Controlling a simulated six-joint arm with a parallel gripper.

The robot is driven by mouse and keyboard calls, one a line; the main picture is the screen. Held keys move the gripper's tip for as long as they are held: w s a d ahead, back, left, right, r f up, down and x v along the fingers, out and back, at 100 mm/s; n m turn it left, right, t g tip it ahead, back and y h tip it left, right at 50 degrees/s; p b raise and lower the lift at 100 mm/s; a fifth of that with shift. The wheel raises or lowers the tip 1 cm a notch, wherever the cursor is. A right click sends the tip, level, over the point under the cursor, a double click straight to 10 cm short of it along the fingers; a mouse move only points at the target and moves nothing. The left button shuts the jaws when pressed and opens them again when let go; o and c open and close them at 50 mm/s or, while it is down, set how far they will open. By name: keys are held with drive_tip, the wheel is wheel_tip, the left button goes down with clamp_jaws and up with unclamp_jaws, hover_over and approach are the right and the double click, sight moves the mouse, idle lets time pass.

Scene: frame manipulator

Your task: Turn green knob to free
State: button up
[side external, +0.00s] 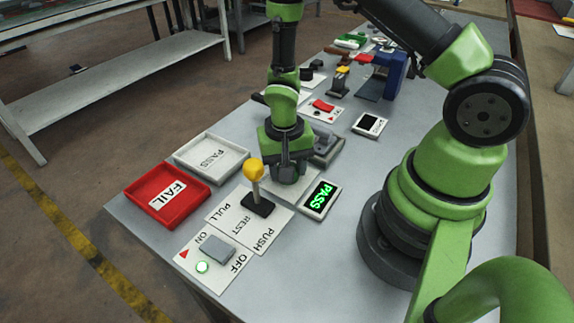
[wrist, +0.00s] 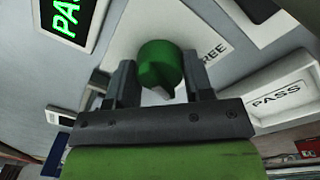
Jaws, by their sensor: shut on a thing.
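The green knob (wrist: 160,66) is in the middle of the wrist view, between the two dark fingers of my gripper (wrist: 159,76). My gripper is shut on the knob, with one finger at each side. The knob has a notch or pointer on its near edge. A white label plate (wrist: 222,38) lies behind it, and the letters "REE" show to the right of the knob. In the side view my gripper (side external: 287,168) points down at the plate, and the knob is hidden by it.
A lit green "PASS" display (side external: 320,198) stands just right of my gripper. A yellow-topped lever (side external: 254,171) stands close in front. A white PASS tray (side external: 211,143) and red FAIL tray (side external: 166,207) lie left. A grey switch (side external: 217,248) is nearer the table's front edge.

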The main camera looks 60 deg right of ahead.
drive_tip(key=n, duration=0.5)
drive_tip(key=shift+n, duration=0.3)
drive_tip(key=n, duration=0.5)
drive_tip(key=shift+n+t, duration=0.3)
drive_tip(key=shift+n, duration=0.1)
drive_tip(key=o, duration=0.9)
